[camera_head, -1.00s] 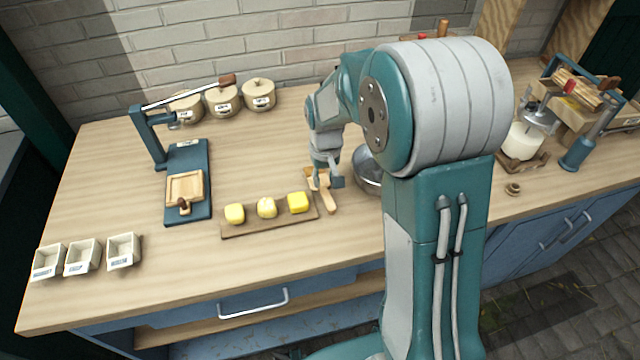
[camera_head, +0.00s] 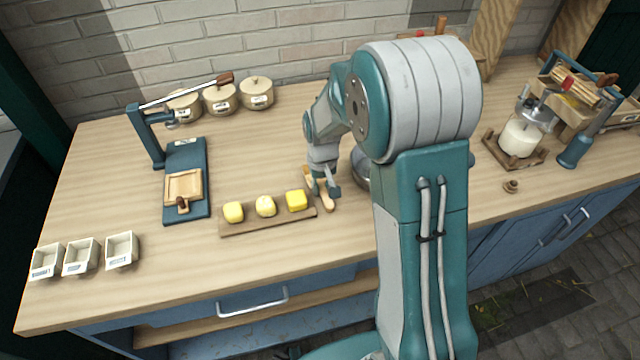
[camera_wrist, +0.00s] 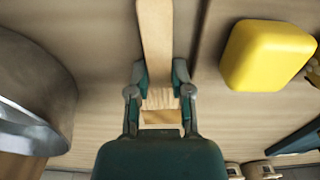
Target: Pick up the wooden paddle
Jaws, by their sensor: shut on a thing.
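The wooden paddle (camera_head: 326,199) is a light-coloured flat piece beside the right end of the butter board. My gripper (camera_head: 322,187) is over it, pointing down. In the wrist view the paddle (camera_wrist: 155,45) runs up from between the fingers, with a ridged wooden part low between them. My gripper (camera_wrist: 160,85) is shut on the paddle, one finger on each side. The paddle appears to be at or close to the worktop; I cannot tell if it is clear of it. Part of it is hidden by the gripper.
A board (camera_head: 270,222) with yellow butter pieces (camera_head: 297,201) is just left of the paddle. A metal bowl (camera_wrist: 38,95) is close on the other side. A blue press (camera_head: 187,180), lidded pots (camera_head: 220,98) and small white trays (camera_head: 122,250) stand further left.

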